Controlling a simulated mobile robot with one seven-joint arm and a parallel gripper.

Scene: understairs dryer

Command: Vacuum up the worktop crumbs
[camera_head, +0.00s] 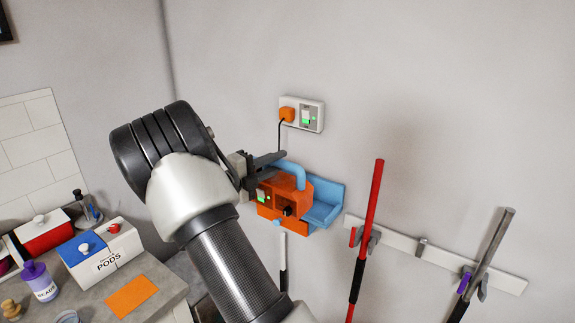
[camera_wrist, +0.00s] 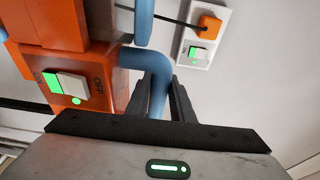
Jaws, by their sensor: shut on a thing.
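The orange handheld vacuum (camera_head: 278,197) with a blue handle (camera_head: 293,172) sits at a light-blue wall holder (camera_head: 325,203). In the wrist view its orange body (camera_wrist: 85,65) carries a rocker switch (camera_wrist: 67,84) marked OFF and a green light. My gripper (camera_head: 275,160) is shut on the blue handle, which shows between the fingers in the wrist view (camera_wrist: 158,92). The worktop (camera_head: 165,277) is at the lower left, with an orange mat (camera_head: 132,297) on it. I cannot make out crumbs at this size.
A wall socket (camera_head: 312,116) with an orange plug (camera_head: 287,114) and black cord is above the vacuum. A rail (camera_head: 400,245) holds red (camera_head: 367,215) and grey (camera_head: 490,245) poles to the right. A PODS box (camera_head: 108,263) and purple-lidded jar (camera_head: 40,284) stand on the worktop.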

